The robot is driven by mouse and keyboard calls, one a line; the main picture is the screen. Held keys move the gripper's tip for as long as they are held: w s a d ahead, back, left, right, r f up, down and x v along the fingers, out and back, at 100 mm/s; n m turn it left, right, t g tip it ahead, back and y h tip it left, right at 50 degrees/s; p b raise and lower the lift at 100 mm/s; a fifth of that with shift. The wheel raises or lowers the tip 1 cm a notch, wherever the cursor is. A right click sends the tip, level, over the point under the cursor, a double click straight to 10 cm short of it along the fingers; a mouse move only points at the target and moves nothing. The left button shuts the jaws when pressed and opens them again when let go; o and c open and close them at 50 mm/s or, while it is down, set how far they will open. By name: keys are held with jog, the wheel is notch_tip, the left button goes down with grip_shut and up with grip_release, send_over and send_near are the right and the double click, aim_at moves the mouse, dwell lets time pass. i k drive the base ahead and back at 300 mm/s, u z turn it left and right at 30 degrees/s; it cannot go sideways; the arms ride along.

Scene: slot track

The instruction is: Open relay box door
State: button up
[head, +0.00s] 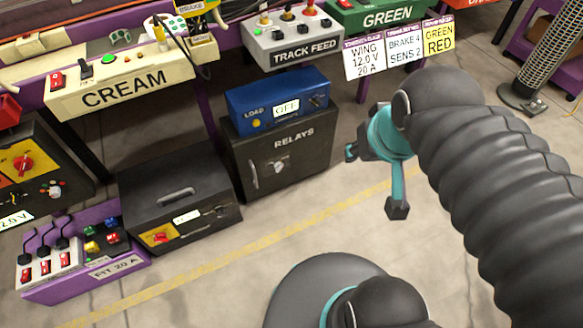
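The relay box (312,165) is a dark grey box labelled RELAYS, standing on the floor under the bench in the head view. Its front door (290,171) looks shut. A light vertical handle (253,174) is at the door's left side, and a small round knob or lock (279,166) is near its middle. My gripper (374,180) is to the right of the box, apart from it. Its teal and black fingers are spread open, with nothing seen between them.
A blue box (280,100) reading LOAD and OFF sits on top of the relay box. A dark case (170,190) with a top handle stands close on the left. The bench with the CREAM panel (125,90) is above left. Floor in front is clear, with a yellow line (205,275).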

aim_at(304, 147)
jog(key=z, duration=1.9)
jog(key=k, duration=0.75)
jog(key=u, duration=1.45)
